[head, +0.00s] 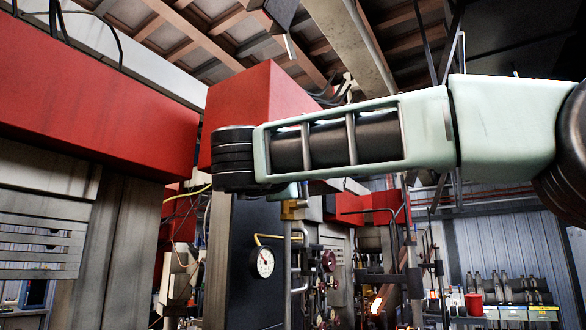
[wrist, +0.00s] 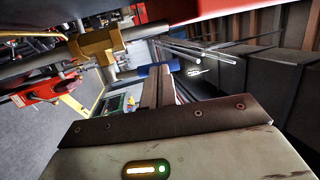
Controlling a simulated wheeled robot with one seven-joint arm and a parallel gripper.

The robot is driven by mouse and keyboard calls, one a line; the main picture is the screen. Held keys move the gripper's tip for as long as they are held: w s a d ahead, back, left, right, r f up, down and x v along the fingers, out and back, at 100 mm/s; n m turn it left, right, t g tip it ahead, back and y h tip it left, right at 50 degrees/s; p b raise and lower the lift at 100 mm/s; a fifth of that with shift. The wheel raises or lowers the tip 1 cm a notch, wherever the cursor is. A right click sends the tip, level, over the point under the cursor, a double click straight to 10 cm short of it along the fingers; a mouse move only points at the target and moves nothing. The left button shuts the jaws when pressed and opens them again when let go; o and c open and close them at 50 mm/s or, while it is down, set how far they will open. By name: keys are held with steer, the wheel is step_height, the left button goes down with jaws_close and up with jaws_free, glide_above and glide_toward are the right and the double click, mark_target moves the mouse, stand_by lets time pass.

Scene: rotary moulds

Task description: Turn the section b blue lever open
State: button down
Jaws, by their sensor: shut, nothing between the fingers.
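In the wrist view a short blue lever handle (wrist: 158,69) shows just past the tips of my gripper (wrist: 157,80). My gripper's two grey fingers are together, with nothing held between them. The fingertips overlap the lower edge of the blue handle in the picture; I cannot tell whether they touch it. A brass valve body (wrist: 98,45) on a pipe sits to the left of the handle. In the head view my arm crosses the upper right, and my gripper and the blue handle cannot be made out. A brass fitting (head: 289,210) shows under the arm.
A red part (wrist: 38,92) lies along a pipe at the left of the wrist view. Dark panels (wrist: 250,85) stand at the right. The head view shows large red housings (head: 95,95), a round gauge (head: 265,263) and a rack of bottles (head: 505,288) far right.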

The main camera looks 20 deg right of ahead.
steer(key=shift+w+d+r+g+y+p, duration=0.4)
steer(key=shift+w+d+r+g+y, duration=0.1)
steer(key=shift+d+r+g, duration=0.15)
steer(key=shift+d, duration=0.1)
stand_by(0.4)
